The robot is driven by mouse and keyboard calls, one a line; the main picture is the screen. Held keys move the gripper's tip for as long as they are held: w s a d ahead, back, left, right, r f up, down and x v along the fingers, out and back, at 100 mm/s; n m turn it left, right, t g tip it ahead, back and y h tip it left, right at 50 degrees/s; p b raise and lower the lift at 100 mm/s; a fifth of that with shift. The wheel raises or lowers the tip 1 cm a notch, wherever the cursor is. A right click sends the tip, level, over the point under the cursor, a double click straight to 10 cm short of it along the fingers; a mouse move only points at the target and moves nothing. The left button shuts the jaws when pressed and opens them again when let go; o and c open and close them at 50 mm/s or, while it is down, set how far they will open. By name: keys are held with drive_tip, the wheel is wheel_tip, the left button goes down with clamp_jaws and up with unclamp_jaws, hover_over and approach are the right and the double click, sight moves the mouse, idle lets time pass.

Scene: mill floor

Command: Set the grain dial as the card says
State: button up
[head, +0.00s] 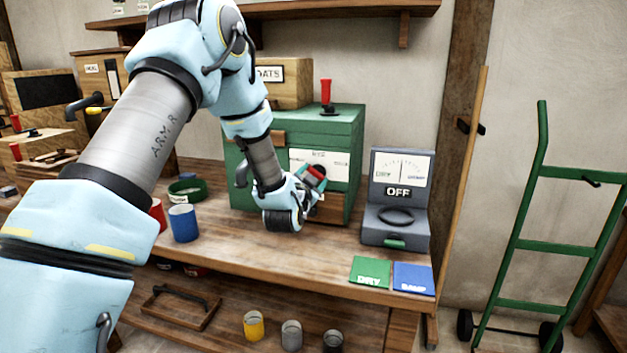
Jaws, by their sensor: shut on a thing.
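The green mill cabinet (343,125) stands on the bench. Its white front plate (335,158) carries small words around the grain dial; the top one looks like RYE, and the side words are too small to read surely. A card reading OATS (271,74) is on a wooden box behind the cabinet.
A grey meter box (398,208) reading OFF stands right of the cabinet, with green DRY (370,272) and blue DAMP (413,278) cards before it. A blue cup (184,224) stands at left. A red-handled lever (326,93) rises from the cabinet top. The bench's front middle is clear.

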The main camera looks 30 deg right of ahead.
drive_tip(key=m+b, duration=0.1)
drive_tip(key=b, duration=0.1)
drive_tip(key=m+b, duration=0.2)
drive_tip(key=shift+s+d+f, duration=0.1)
drive_tip(key=shift+d+f, duration=0.05)
drive_tip(key=shift+f, duration=0.1)
drive_tip(key=m+b, duration=0.2)
drive_tip(key=m, duration=0.1)
drive_tip(key=shift+b, duration=0.35)
drive_tip(key=m+b, duration=0.4)
drive_tip(key=m, duration=0.1)
drive_tip(key=shift+s+d+r, duration=0.1)
drive_tip(key=m+b, duration=0.2)
drive_tip(key=m, duration=0.4)
drive_tip(key=shift+m+b, duration=0.35)
drive_tip(key=shift+m, duration=0.05)
drive_tip(key=m, duration=0.5)
drive_tip(key=shift+m, duration=0.3)
drive_tip(key=o, duration=1.4)
